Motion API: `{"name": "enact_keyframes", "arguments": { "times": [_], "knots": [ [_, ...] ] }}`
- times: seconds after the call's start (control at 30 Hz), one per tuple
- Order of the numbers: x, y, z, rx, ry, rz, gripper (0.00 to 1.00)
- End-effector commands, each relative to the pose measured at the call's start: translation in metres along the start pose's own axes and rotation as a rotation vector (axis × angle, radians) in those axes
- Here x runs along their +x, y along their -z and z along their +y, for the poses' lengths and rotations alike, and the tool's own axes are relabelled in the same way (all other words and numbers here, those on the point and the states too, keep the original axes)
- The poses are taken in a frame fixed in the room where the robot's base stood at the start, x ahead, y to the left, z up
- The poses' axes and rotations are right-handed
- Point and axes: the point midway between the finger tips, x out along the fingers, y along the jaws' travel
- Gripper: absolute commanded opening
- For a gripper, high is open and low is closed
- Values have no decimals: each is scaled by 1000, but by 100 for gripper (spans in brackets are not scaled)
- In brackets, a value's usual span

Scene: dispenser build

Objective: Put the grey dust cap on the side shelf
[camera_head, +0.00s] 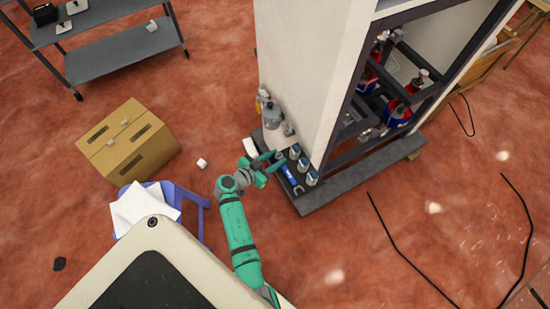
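My gripper (275,162) is at the end of the green arm, over the near edge of the cabinet's dark base ledge (325,190). Its two fingers look apart, with nothing clearly seen between them. I cannot pick out the grey dust cap for certain; a small grey piece (289,129) stands on the ledge behind the gripper, against the white cabinet wall. Which surface is the side shelf is unclear; the ledge runs along the cabinet, and a grey metal shelf unit (110,50) stands at the upper left.
Several grey-blue cans (303,164) and a blue tool (291,178) crowd the ledge near my gripper, with a grey jug (272,116) behind. A cardboard box (128,150), a purple stool (190,196) and a small white object (202,163) are left. Black cables (395,240) lie right.

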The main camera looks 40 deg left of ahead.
Motion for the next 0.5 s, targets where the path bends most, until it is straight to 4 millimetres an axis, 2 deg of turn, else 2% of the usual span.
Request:
{"name": "enact_keyframes", "arguments": {
  "times": [0.13, 0.23, 0.5],
  "knots": [
    [-6, 1, 0, 0, 1, 1, 34],
    [-20, 1, 0, 0, 2, 1, 34],
    [-73, 1, 0, 0, 2, -1, 34]
  ]
}}
